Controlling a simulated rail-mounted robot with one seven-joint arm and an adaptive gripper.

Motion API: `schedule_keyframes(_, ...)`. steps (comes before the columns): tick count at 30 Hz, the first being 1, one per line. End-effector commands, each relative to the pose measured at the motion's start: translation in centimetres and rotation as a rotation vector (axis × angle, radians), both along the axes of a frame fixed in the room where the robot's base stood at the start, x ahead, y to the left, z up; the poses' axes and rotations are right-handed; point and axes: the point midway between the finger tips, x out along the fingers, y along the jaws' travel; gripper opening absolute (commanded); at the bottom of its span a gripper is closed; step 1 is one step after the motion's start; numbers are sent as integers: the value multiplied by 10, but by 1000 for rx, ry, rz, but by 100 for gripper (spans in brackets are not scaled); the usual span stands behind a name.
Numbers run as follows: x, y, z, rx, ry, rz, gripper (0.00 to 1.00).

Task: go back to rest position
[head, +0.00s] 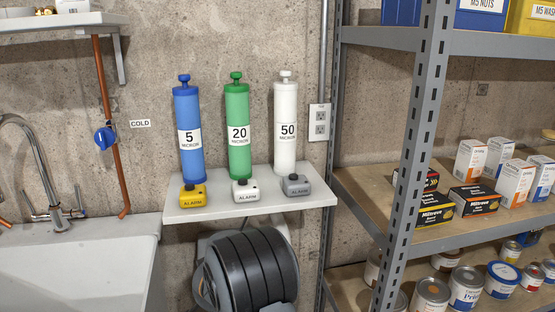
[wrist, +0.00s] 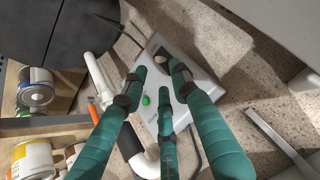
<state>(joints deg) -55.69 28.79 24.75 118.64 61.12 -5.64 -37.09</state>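My gripper (wrist: 153,84) shows only in the wrist view. Its teal fingers with dark tips are spread apart, and I see nothing held between them. Past the fingertips is a white box with a green button (wrist: 146,100), partly hidden behind the fingers; I cannot tell whether they touch it. No part of my arm or gripper shows in the head view.
In the head view, blue (head: 187,105), green (head: 237,105) and white (head: 286,110) cylinders stand on a wall shelf (head: 250,206) behind alarm boxes. A dark hose reel (head: 250,270) sits below. A sink (head: 80,270) is left; metal shelving (head: 410,150) with boxes and cans is right.

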Motion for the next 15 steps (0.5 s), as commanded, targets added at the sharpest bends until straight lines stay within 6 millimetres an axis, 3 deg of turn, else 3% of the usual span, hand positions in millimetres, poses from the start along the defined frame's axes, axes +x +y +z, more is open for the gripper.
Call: schedule_keyframes(15, 45, 13, -56, 1, 0, -4, 28)
